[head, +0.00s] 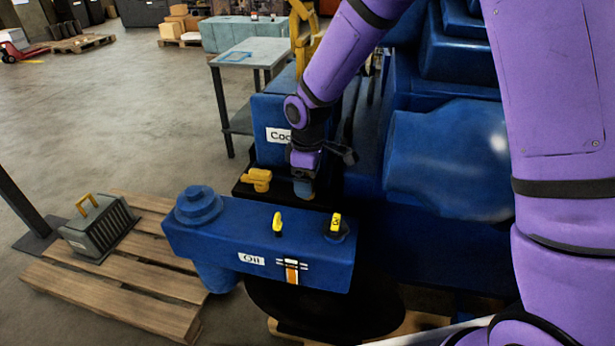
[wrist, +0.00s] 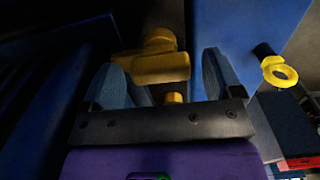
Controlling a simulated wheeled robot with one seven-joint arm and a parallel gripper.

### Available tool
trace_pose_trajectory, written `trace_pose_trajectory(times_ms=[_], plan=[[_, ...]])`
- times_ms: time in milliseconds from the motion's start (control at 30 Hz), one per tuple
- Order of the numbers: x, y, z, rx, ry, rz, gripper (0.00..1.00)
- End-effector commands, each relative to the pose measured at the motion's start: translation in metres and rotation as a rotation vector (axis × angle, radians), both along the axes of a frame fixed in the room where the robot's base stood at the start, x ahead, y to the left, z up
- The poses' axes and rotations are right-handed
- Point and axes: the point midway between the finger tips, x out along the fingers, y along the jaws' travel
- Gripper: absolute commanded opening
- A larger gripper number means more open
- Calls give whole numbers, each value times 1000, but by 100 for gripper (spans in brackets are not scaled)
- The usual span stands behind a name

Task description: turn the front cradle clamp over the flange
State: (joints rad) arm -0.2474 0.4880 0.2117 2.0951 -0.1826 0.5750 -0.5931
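A yellow clamp (head: 257,180) sits on the dark ledge between the blue block marked "Coo..." and the blue block marked "Oil". My gripper (head: 303,190) points down just to the right of this clamp in the head view. In the wrist view, my gripper (wrist: 163,75) is open, its two blue-grey fingers wide apart. A yellow clamp (wrist: 158,62) shows beyond and between the fingers, with a smaller yellow piece (wrist: 173,98) nearer the palm. I cannot tell whether a finger touches it. The flange is not clearly visible.
The "Oil" block (head: 255,235) stands in front, with two small yellow-topped fittings (head: 277,222) on top. The "Coo..." block (head: 268,110) stands behind my gripper. Large blue engine parts (head: 445,155) close off the right. A pallet (head: 120,290) lies at the left.

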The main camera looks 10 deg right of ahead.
Motion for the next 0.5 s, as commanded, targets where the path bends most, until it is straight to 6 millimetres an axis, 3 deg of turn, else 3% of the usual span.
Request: trace_pose_trajectory(times_ms=[267, 500], plan=[[0, 0, 3, 1, 0, 0, 85], [1, 0, 36, 2, -4, 0, 85]])
